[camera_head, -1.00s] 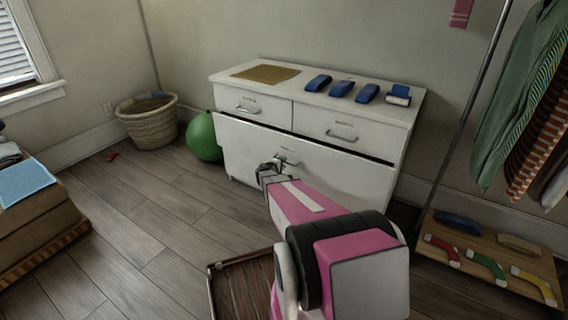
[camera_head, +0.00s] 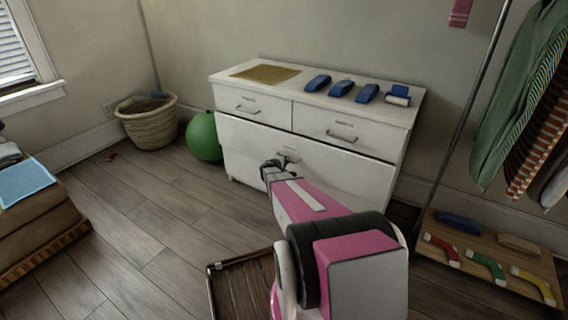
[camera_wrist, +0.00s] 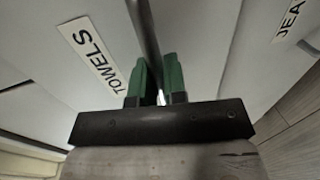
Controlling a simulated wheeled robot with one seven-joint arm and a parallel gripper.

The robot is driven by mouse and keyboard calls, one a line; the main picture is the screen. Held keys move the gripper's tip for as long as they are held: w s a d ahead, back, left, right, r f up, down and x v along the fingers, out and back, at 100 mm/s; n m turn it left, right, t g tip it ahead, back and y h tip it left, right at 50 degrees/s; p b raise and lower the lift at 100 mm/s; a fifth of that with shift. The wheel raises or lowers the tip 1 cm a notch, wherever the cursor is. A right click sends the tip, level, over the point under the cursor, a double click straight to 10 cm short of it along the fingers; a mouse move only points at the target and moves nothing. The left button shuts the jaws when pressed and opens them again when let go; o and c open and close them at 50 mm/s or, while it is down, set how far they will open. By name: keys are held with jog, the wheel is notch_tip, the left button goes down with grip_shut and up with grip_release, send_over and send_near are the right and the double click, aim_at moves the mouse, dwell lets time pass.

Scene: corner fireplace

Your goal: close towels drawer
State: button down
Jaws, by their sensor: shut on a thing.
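The white dresser (camera_head: 240,90) has two small upper drawers and a wide lower drawer (camera_head: 330,170). My gripper (camera_head: 277,166) is at the middle of the wide drawer's front. In the wrist view, a label reading TOWELS (camera_wrist: 92,55) is beside a grey handle bar (camera_wrist: 148,35). My green-tipped gripper (camera_wrist: 159,82) is shut on that handle. A thin dark line shows along the wide drawer's top edge, so the drawer is nearly or fully in. My arm hides part of its lower front.
A brown mat (camera_head: 266,74) and several blue items (camera_head: 341,88) lie on the dresser top. A green ball (camera_head: 203,138) and a wicker basket (camera_head: 149,123) are to its left. A clothes rack with a wooden shelf (camera_head: 480,260) is at right. Floor at left is open.

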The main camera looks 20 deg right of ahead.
jog(key=shift+r+x, duration=0.25)
jog(key=shift+x, duration=1.05)
jog(key=c, duration=1.2)
grip_release()
jog(key=shift+d, duration=0.1)
jog(key=v, duration=1)
jog(key=shift+s+a, duration=0.15)
jog(key=shift+a, duration=0.2)
